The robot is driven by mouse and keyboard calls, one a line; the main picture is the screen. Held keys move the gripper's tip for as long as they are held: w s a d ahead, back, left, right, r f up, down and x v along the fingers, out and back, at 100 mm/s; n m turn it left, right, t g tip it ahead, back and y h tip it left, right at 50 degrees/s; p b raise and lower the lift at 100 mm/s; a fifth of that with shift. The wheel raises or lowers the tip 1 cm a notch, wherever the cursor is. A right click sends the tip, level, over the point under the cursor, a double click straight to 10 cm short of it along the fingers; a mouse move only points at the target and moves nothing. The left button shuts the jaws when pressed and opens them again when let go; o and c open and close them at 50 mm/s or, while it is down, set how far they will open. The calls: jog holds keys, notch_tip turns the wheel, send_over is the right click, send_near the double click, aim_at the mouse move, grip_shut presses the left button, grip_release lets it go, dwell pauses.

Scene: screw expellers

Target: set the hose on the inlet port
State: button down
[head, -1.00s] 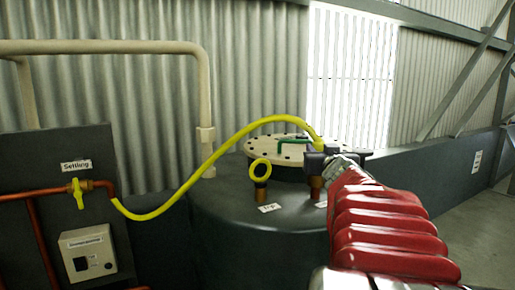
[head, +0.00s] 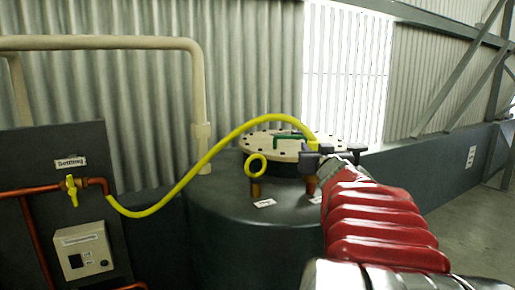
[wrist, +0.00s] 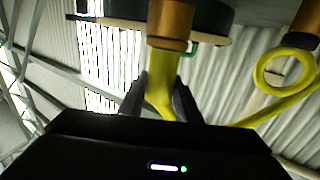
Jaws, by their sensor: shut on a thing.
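My gripper (head: 318,158) is shut on the yellow hose (head: 232,134) near its free end, above the front of the dark tank (head: 240,225). In the wrist view the hose (wrist: 160,88) runs between the two fingers. A copper-coloured port (wrist: 170,28) lies in line with the hose end there; I cannot tell whether the hose is seated on it or only close. In the head view this port (head: 311,186) stands just below my gripper, partly hidden. A second port (head: 256,188) with a yellow ring (head: 256,165) stands to its left.
The hose's other end joins a copper pipe with a yellow valve handle (head: 72,190) on a dark panel. A grey control box (head: 84,251) is below. A flanged lid (head: 262,142) with a green handle lies behind the ports. Open floor (head: 465,225) is at the right.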

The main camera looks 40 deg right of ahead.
jog(key=shift+f, duration=0.1)
jog(key=c, duration=1.6)
grip_release()
jog(key=shift+s, duration=0.1)
jog(key=v, duration=1.1)
jog(key=shift+s, duration=0.1)
jog(key=shift+d, duration=0.1)
jog(key=shift+r, duration=0.2)
jog(key=shift+x, duration=3)
